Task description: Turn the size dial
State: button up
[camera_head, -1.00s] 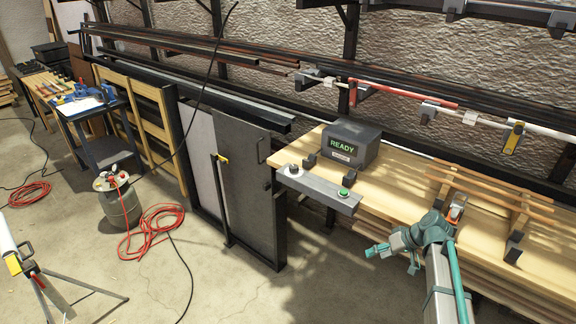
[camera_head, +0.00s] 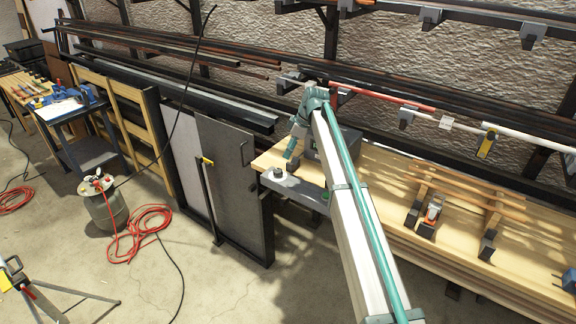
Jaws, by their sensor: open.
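The size dial (camera_head: 278,173) appears to be the small pale-and-dark knob at the left end of the grey control panel (camera_head: 300,189), on the bench's left front corner. A green button (camera_head: 326,196) sits at the panel's right end, close beside my arm. My gripper (camera_head: 289,157), teal and small in view, points down just above and slightly right of the dial. It is open and holds nothing that I can see. A gap seems to remain between fingertips and dial, but contact is hard to judge. The dial's pointer is too small to read.
The dark display box (camera_head: 311,146) behind the panel is mostly hidden by my arm. A rack of bars runs along the wall above. Dark panels (camera_head: 232,180) stand left.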

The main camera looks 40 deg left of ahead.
aim_at(278, 170)
jog(key=p+x, duration=0.3)
jog(key=x, duration=0.7)
jog(key=shift+s+a+f, duration=0.15)
jog(key=shift+f, duration=0.15)
jog(key=shift+c, duration=0.2)
jog(key=c, duration=1.1)
